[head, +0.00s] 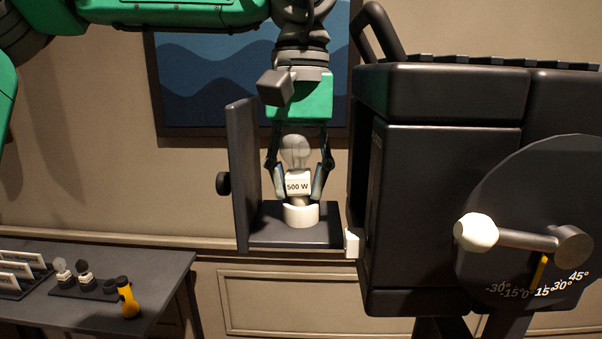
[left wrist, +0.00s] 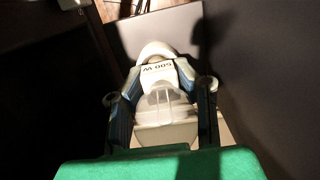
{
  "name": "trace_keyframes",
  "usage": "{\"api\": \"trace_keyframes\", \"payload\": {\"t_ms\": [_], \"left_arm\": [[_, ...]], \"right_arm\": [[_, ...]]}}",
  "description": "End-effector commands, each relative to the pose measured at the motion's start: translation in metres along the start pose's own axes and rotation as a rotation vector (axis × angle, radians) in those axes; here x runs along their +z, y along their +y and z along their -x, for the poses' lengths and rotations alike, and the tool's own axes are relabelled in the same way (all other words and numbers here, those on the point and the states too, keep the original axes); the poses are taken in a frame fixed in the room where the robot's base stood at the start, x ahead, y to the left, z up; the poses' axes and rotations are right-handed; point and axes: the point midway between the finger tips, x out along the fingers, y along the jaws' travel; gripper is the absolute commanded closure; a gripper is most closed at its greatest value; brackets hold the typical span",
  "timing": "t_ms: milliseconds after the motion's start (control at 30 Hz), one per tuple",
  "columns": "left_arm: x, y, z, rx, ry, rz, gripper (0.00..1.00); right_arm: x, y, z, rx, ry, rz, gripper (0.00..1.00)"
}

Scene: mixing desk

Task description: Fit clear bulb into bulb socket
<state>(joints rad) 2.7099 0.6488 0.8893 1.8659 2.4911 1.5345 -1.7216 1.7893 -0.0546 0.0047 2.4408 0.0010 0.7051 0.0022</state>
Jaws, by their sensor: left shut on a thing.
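The clear bulb (head: 296,150) is upright, glass end up, with a white base marked "500 W". My left gripper (head: 296,188) points down and is shut on the bulb's base. The white round bulb socket (head: 301,214) stands on the dark shelf of the open lamp tray (head: 290,238), right below the bulb. The bulb's lower end meets the socket in the picture; I cannot tell how deep it sits. In the left wrist view the bulb (left wrist: 165,100) lies between the two fingers, with the socket (left wrist: 157,50) beyond it. My right gripper is not in view.
The large black lamp housing (head: 440,190) with a dial and white knob stands close on the right. The tray's upright plate (head: 242,175) is close on the left. A low desk (head: 165,268) at lower left holds other bulbs (head: 62,268) and a yellow-black flashlight-like item (head: 127,298).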

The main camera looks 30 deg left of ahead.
Motion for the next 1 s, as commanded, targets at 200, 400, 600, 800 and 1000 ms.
{"api": "trace_keyframes", "payload": {"t_ms": [200, 400, 600, 800, 1000], "left_arm": [[-0.001, -0.001, -0.002, 0.007, 0.009, 0.002, 1.00], [-0.002, 0.000, -0.006, 0.009, 0.010, 0.002, 1.00], [-0.002, 0.000, -0.010, 0.008, 0.009, 0.002, 1.00], [-0.002, 0.000, -0.012, 0.004, 0.006, 0.002, 0.72], [-0.002, 0.000, -0.013, 0.003, 0.005, 0.002, 0.51]], "right_arm": [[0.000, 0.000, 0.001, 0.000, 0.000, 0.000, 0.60], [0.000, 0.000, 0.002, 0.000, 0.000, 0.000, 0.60], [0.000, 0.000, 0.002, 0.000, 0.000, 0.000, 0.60], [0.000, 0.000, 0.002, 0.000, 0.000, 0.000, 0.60], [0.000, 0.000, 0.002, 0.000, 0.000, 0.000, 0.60]]}}
